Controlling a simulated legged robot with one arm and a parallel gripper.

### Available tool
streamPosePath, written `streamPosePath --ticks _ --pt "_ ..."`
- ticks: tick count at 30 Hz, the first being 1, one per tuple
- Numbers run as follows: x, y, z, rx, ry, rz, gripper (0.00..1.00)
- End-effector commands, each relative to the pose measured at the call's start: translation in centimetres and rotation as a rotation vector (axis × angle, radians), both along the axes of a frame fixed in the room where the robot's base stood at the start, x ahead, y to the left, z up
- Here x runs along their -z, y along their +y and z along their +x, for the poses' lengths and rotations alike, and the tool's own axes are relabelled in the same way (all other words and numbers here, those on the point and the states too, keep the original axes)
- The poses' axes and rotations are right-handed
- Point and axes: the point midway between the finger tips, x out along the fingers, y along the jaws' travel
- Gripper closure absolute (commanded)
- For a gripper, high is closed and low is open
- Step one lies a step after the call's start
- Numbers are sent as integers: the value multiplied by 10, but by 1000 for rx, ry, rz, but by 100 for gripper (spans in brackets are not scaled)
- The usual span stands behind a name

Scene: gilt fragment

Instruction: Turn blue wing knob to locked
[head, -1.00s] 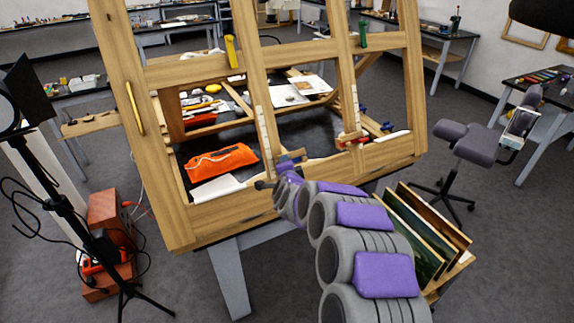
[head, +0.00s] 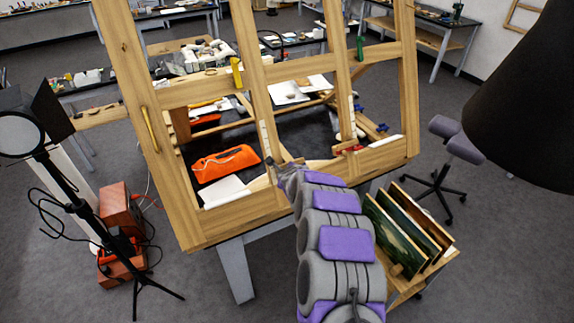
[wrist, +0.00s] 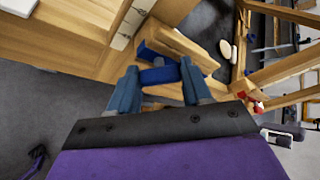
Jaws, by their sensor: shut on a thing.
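The blue wing knob (wrist: 160,75) is on the wooden easel frame and shows in the wrist view between my gripper's two blue-grey fingers. My gripper (wrist: 158,88) is shut on the knob, one finger on each side of it. In the head view my grey and purple arm reaches to the lower rail of the wooden frame (head: 240,215) and hides the knob and most of the gripper. A pale marked strip (wrist: 128,25) is fixed to the wood just beside the knob in the wrist view; its markings are too small to read.
A rack of paintings (head: 410,235) stands right of my arm. A lamp stand (head: 85,225) and red-brown boxes (head: 118,215) are at the left. An orange pouch (head: 225,163) lies behind the frame. A large black shade (head: 530,95) fills the right side.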

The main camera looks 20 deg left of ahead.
Motion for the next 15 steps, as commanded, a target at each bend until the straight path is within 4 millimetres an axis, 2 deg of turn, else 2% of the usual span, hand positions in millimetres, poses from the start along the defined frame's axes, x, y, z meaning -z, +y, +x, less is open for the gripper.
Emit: streamPosePath --ticks 1,15 --pt "-8 -4 3 24 25 19 82" --pt "-7 -7 7 184 294 251 82"
